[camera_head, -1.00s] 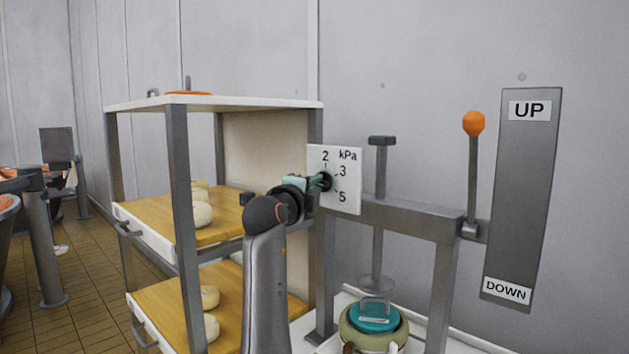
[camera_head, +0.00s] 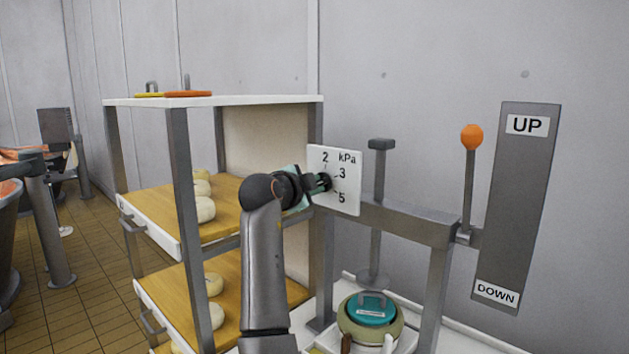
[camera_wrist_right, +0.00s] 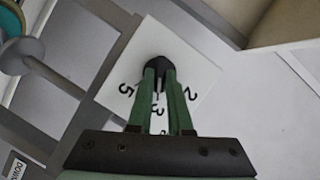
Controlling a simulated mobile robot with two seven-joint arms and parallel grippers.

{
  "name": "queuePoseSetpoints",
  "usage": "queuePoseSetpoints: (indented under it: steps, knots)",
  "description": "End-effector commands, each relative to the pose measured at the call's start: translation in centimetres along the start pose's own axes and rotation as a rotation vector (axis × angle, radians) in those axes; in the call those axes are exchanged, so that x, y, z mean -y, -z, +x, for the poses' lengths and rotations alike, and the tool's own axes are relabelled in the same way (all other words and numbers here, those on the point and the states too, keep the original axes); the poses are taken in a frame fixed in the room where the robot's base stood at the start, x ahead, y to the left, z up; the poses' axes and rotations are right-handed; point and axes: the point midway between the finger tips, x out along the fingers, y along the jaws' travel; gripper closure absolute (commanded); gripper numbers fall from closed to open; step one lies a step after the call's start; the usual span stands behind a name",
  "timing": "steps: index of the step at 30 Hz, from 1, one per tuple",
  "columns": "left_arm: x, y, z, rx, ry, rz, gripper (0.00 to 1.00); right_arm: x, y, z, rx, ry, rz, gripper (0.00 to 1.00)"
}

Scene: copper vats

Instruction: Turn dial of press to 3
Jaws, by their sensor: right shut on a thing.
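The press dial (camera_wrist_right: 157,64) is a small black knob on a white plate (camera_head: 348,200) marked 2, 3, 5 and kPa. My right gripper (camera_head: 318,183) reaches the knob from the left in the head view. In the right wrist view its green fingers (camera_wrist_right: 158,72) are shut on the knob. The fingers hide most of the knob, so I cannot tell which number its pointer faces. The press (camera_head: 405,218) has a grey frame, with a plunger above a teal-lidded mould (camera_head: 371,309). My left gripper is not in view.
A shelf rack (camera_head: 210,102) with pale cheeses on wooden boards stands left of the press. An orange-knobbed lever (camera_head: 471,138) and a grey UP/DOWN panel (camera_head: 518,205) are at the right. A grey wall is behind.

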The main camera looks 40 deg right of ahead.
Motion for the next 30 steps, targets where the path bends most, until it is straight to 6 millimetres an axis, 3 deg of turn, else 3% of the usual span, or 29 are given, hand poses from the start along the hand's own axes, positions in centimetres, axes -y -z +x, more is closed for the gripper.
queuePoseSetpoints:
  steps: [13,14,21,30]
  knots:
    - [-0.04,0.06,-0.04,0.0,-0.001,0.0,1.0,-0.08,0.03,0.04,-0.002,-0.005,-0.009,1.0]
    - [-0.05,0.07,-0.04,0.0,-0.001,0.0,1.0,-0.08,0.03,0.05,-0.002,-0.005,-0.009,0.79]
    - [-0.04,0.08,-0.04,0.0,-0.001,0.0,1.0,-0.04,0.03,0.03,-0.002,-0.004,-0.008,0.53]
    - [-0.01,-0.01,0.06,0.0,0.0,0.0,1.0,-0.02,-0.03,-0.28,-0.001,-0.002,-0.007,0.53]
